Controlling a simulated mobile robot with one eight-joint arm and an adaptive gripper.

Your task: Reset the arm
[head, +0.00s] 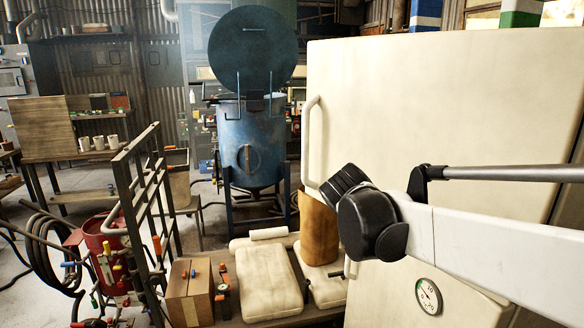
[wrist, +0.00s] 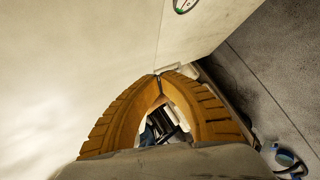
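My gripper (wrist: 159,78) has two orange ribbed fingers, and their tips meet in the wrist view. Nothing shows held between them; the gap behind the tips shows only background. In the head view my white arm comes in from the right and ends at a black wrist joint in front of a large cream cabinet (head: 440,110).
The cabinet has a handle (head: 311,140) and a round gauge (head: 429,296). A blue pot (head: 250,150) with its lid raised stands behind. A bench holds cream sacks (head: 268,279), a brown upright object (head: 318,228) and a cardboard box (head: 190,292). A metal rack (head: 140,200) stands left.

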